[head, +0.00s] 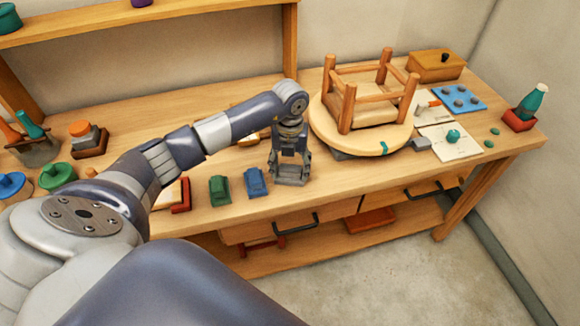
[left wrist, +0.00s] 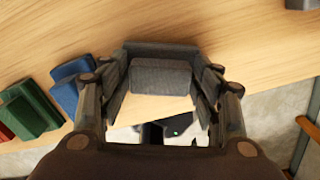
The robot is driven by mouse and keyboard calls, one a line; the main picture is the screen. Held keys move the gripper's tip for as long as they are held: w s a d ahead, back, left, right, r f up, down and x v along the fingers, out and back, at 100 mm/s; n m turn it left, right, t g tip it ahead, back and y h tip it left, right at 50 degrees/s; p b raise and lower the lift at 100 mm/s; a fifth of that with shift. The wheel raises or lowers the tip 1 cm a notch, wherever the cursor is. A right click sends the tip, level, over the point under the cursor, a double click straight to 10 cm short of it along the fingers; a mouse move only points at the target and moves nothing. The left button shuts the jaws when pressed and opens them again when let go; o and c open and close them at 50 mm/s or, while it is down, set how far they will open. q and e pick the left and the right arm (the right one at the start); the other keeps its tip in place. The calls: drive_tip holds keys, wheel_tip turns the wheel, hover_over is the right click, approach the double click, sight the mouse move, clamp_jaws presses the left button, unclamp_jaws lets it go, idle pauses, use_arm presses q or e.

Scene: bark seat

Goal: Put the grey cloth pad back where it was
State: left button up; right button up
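The grey cloth pad (left wrist: 160,77) shows between the fingers of my left gripper (left wrist: 162,82) in the left wrist view, with a darker grey piece (left wrist: 160,49) behind it. In the head view my left gripper (head: 291,172) points down at the front of the workbench, just right of the blue block (head: 256,182). Its fingers stand wide apart, one on each side of the pad and very close to it. I cannot tell whether they touch it or whether the pad rests on the bench. My right gripper is not in view.
A green block (head: 219,190) and a red piece (head: 181,195) stand left of the blue block. An upturned stool (head: 365,105) sits on a round board (head: 325,125) to the right. The bench's front edge (head: 330,195) is close to the gripper. Free wood lies behind the blocks.

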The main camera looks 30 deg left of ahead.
sight(290, 168)
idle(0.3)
use_arm(q)
drive_tip(key=shift+r, duration=0.2)
drive_tip(key=shift+w+r, duration=0.1)
drive_tip(key=shift+r, duration=0.3)
wheel_tip(290, 168, up, 11)
drive_tip(key=b, duration=0.3)
